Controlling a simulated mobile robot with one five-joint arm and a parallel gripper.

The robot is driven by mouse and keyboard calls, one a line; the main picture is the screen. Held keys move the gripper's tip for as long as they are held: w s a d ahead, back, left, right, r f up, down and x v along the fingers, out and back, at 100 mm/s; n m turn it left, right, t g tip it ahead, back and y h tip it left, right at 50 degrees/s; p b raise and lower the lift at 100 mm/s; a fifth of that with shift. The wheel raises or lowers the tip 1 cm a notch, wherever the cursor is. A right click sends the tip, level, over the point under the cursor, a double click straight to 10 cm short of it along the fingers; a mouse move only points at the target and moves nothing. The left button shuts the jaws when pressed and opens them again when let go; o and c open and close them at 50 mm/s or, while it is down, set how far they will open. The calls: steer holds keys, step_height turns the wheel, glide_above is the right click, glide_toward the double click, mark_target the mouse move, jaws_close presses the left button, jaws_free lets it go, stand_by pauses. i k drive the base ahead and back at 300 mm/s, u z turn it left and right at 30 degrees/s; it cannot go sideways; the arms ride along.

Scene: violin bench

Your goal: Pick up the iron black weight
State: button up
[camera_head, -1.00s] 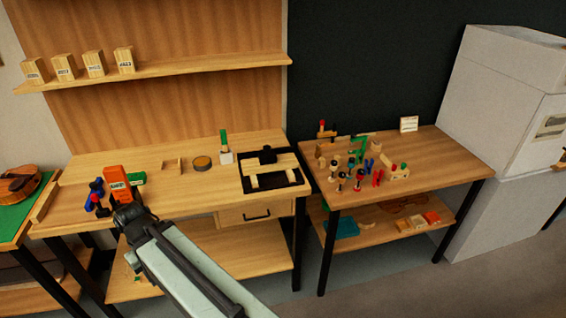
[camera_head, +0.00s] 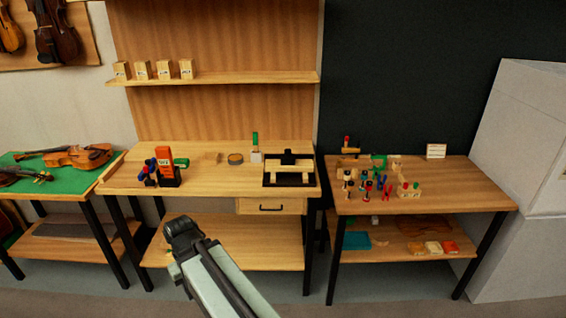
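A small black block (camera_head: 288,158) stands at the back of a black-framed tray (camera_head: 268,182) on the right part of the middle bench. It looks like the iron black weight, but it is too small to be sure. Pale wooden bars lie in the tray by it. My gripper (camera_head: 180,228) is at lower left of centre, in front of the bench and below its top, well apart from the black block. Its fingers are dark and small, so I cannot tell whether they are open. I see nothing held in it.
The middle bench (camera_head: 215,183) also holds an orange box (camera_head: 165,163), blue clamps, a round tin (camera_head: 235,159) and a green-topped object (camera_head: 255,146). The right table (camera_head: 460,185) carries several clamps and small tools. A violin (camera_head: 78,157) lies on the green-topped left table.

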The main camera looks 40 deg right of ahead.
mark_target(288, 158)
steer(key=u, duration=0.3)
steer(key=i, duration=1)
steer(key=u, duration=0.1)
